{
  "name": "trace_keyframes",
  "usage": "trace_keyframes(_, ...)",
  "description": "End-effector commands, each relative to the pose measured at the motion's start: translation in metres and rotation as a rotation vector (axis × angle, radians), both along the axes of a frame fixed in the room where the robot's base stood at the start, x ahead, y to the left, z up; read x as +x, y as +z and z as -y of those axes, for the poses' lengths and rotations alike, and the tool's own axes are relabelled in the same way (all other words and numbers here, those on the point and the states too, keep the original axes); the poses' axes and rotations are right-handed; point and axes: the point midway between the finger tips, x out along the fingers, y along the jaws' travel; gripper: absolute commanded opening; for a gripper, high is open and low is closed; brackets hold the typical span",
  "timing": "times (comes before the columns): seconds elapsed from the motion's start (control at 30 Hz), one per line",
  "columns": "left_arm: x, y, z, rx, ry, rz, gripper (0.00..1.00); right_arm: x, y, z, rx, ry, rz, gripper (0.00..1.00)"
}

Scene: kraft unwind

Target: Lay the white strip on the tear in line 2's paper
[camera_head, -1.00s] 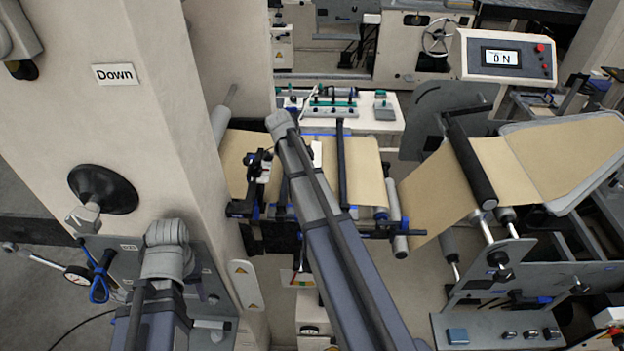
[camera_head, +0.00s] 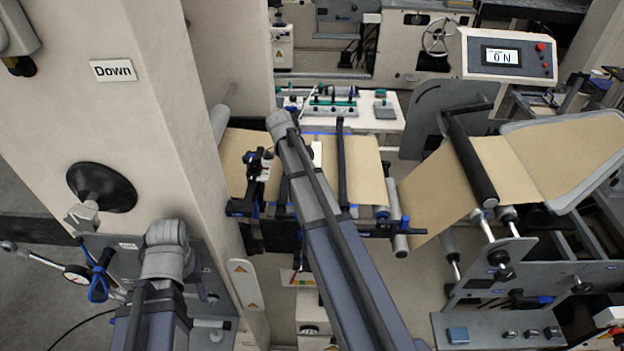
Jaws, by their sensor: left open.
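Brown kraft paper (camera_head: 366,172) runs across the line at the middle, partly behind my right arm. A small white piece (camera_head: 317,153), possibly the white strip, shows on the paper beside that arm. I cannot tell whether it is loose, held or lying flat. I make out no tear. My right arm reaches over the paper, and its gripper is hidden from view. My left arm stands at the lower left, in front of the column. My left gripper (camera_head: 208,310) is mostly hidden behind its own arm; it is open and away from the paper.
A white column (camera_head: 165,130) with a "Down" label (camera_head: 117,70) stands at the left. Rollers (camera_head: 470,160) and more paper (camera_head: 565,155) are at the right. A display box (camera_head: 505,56) stands at the back right.

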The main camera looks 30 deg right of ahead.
Motion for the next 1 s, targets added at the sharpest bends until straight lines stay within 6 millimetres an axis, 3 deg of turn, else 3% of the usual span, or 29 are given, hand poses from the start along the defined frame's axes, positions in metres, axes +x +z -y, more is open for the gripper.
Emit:
trace_keyframes(0.63, 0.0000, -0.0040, 0.0000, 0.000, 0.000, 0.000, 0.50, 0.0000, -0.0041, 0.0001, 0.000, 0.000, 0.000, 0.00)
trace_keyframes(0.67, 0.0000, -0.0037, 0.0000, 0.000, 0.000, 0.000, 0.50, 0.0000, -0.0037, 0.0000, 0.000, 0.000, 0.000, 0.22)
trace_keyframes(0.93, 0.0000, -0.0036, 0.0000, 0.000, 0.000, 0.000, 0.50, 0.0000, -0.0036, 0.0000, 0.000, 0.000, 0.000, 0.52)
trace_keyframes(1.0, 0.0000, -0.0036, 0.0000, 0.000, 0.000, 0.000, 0.50, 0.0000, -0.0036, 0.0000, 0.000, 0.000, 0.000, 0.53)
